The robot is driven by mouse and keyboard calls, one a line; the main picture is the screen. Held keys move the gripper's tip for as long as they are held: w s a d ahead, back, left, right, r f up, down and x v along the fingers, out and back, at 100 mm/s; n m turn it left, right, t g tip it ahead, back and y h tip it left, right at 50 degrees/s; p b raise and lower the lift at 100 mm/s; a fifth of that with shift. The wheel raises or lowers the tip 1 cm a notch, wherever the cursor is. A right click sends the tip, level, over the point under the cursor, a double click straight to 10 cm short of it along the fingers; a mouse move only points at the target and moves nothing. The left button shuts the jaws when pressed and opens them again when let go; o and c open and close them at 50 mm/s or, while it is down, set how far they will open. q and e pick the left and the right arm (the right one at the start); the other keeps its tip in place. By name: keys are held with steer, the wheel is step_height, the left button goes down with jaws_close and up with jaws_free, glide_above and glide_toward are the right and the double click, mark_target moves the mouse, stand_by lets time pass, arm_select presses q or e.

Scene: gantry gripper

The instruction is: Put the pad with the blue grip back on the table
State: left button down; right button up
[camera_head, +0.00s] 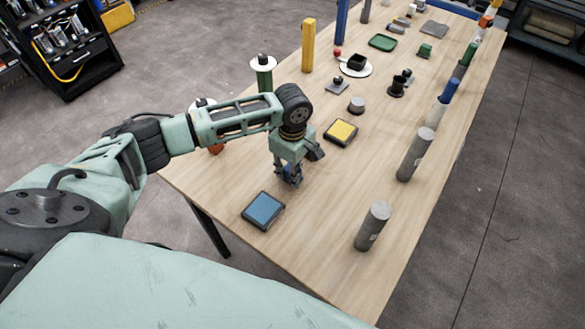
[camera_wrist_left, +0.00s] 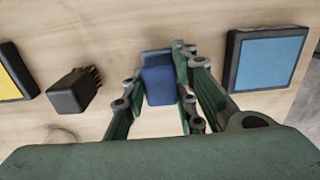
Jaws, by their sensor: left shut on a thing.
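My left gripper (camera_head: 288,180) points down over the near part of the table (camera_head: 320,235). It is shut on the blue grip, whose blue body (camera_wrist_left: 158,84) shows between the two green fingers in the left wrist view. In the head view the fingers hide most of it. The pad's underside is hidden, and I cannot tell whether it touches the table. My right gripper is not in view.
A blue-topped square pad (camera_head: 263,210) lies in front of the gripper, and a yellow-topped one (camera_head: 341,132) behind it. A dark block (camera_wrist_left: 72,92) is close beside the gripper. Grey cylinders (camera_head: 373,226) stand at the right edge. A yellow post (camera_head: 308,45) stands farther back.

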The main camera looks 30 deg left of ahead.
arm_select(q)
steer(key=shift+f, duration=0.1)
steer(key=c, duration=1.4)
jaws_free()
step_height(320, 180, up, 12)
steer(key=b, duration=0.1)
